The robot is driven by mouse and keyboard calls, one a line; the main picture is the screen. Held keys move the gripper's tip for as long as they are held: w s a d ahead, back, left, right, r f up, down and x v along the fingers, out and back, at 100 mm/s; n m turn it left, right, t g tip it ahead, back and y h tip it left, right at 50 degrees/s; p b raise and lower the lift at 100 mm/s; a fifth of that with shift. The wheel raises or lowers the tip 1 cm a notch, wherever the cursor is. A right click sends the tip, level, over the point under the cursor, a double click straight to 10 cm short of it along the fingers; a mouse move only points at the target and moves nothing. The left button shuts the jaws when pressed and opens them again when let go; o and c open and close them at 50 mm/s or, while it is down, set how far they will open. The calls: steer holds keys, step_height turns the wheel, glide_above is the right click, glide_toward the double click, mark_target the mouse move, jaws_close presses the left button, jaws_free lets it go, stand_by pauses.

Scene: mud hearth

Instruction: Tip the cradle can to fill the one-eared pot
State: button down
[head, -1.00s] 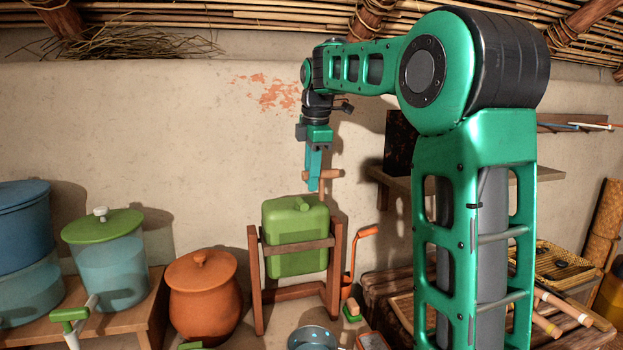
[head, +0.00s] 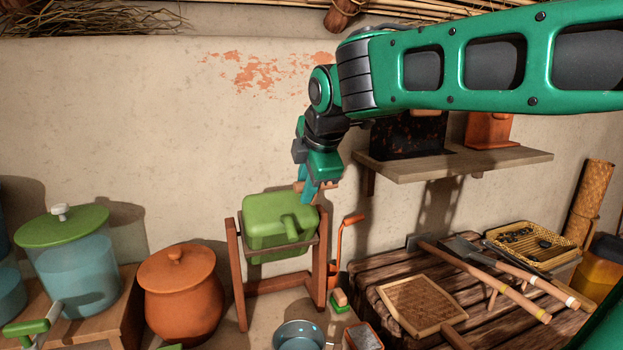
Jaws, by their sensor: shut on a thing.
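The green cradle can (head: 270,222) hangs in a wooden cradle (head: 237,270) against the wall. It is tipped forward, with its short spout facing down toward the front. My gripper (head: 309,192) is shut on a wooden handle (head: 327,186) at the can's upper right. The gripper partly hides this handle, and where it joins is unclear. An open grey metal pot (head: 299,335), likely the one-eared pot, stands below and in front of the cradle, cut by the bottom edge. I cannot make out its ear clearly. No stream of liquid shows.
A lidded clay pot (head: 181,290) stands left of the cradle, beside a green-lidded clear container (head: 75,265). An orange ladle (head: 341,250) and a brush (head: 340,300) are right of it. A wooden table (head: 380,285) holds trays and tools under a shelf (head: 455,168).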

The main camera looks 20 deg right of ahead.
steer(key=shift+s+f, duration=0.65)
steer(key=shift+s, duration=0.05)
steer(key=shift+a, duration=0.1)
steer(key=c, duration=1.6)
jaws_free()
steer(key=shift+o, duration=0.2)
steer(key=shift+r, duration=0.1)
steer(key=v, duration=1)
steer(key=shift+r, duration=0.25)
steer(key=shift+s, duration=0.1)
